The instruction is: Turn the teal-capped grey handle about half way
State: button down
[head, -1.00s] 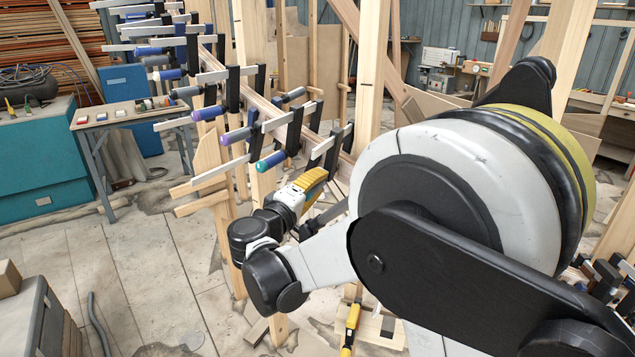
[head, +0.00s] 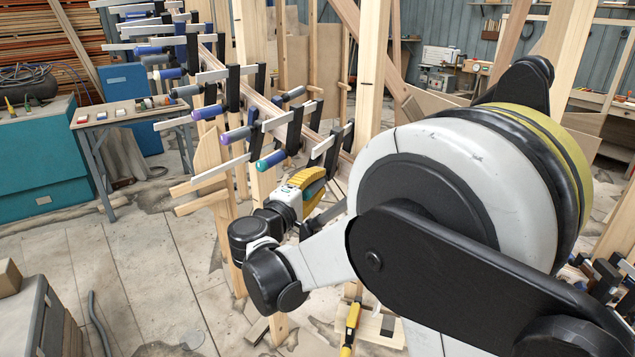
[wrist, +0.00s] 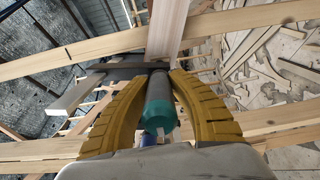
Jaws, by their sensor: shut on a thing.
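The grey handle (wrist: 158,88) with its teal cap (wrist: 160,117) lies between the two yellow fingers of my gripper (wrist: 161,72) in the wrist view. The fingers close on the grey part from both sides, and the cap faces my palm. The handle's far end meets a dark clamp part by a wooden beam. In the head view, my gripper (head: 307,184) is at the lower end of the clamp row, with a bit of teal (head: 313,189) showing between its fingers. Most of the held handle is hidden there.
Another teal-ended handle (head: 270,161) sits just up and left of my gripper, beside a purple-capped one (head: 236,135). Several more clamps line the curved stringer. Wooden posts (head: 371,75) stand close behind. The floor at left (head: 140,270) is mostly clear.

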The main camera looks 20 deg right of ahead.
jog(key=c, duration=1.2)
grip_release()
jog(key=v, duration=1.2)
jog(key=shift+d, duration=0.1)
jog(key=shift+s, duration=0.1)
jog(key=v, duration=0.6)
jog(key=shift+r, duration=0.1)
